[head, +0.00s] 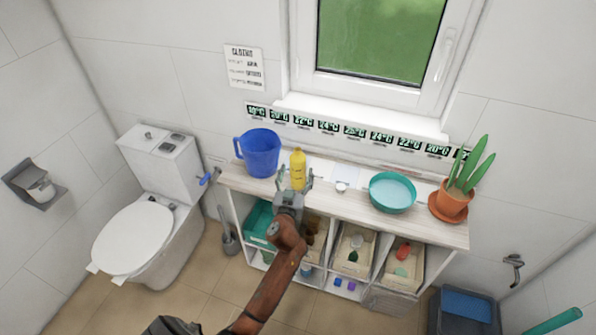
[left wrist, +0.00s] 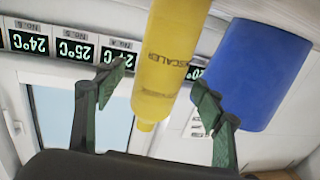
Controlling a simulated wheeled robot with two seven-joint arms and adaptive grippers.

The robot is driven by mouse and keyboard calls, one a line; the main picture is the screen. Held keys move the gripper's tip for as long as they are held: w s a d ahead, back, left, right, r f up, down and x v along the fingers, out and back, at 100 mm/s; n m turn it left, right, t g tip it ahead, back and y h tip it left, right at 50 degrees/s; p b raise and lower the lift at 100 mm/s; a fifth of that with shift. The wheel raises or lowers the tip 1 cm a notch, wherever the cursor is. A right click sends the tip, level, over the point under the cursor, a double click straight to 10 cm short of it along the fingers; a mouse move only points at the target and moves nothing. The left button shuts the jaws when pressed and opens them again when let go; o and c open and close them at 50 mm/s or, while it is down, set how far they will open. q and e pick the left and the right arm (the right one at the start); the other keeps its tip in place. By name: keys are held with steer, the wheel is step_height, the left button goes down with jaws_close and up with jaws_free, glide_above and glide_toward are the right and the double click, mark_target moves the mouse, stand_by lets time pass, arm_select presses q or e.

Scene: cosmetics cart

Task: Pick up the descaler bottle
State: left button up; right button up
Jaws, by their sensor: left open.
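The descaler bottle (head: 298,166) is yellow and stands upright on the cart top (head: 340,197), just right of a blue jug (head: 261,152). In the left wrist view, which is upside down, the bottle (left wrist: 174,50) shows part of its dark lettering. My left gripper (head: 295,181) is open at the near side of the bottle. In the left wrist view its fingers (left wrist: 160,93) appear on either side of the bottle, with gaps. I cannot tell how far the bottle is between them. The gripper hides the bottle's base in the head view. My right gripper is not in view.
The blue jug (left wrist: 258,75) is close beside one finger. A teal bowl (head: 392,191) and a potted plant (head: 454,199) stand to the right on the cart. A small white item (head: 341,187) lies between bottle and bowl. The wall with temperature displays (head: 355,131) is behind.

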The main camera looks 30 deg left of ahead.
arm_select(q)
steer(key=shift+x, duration=1.5)
steer(key=shift+f, duration=0.1)
steer(key=shift+c, duration=0.3)
steer(key=c, duration=1.6)
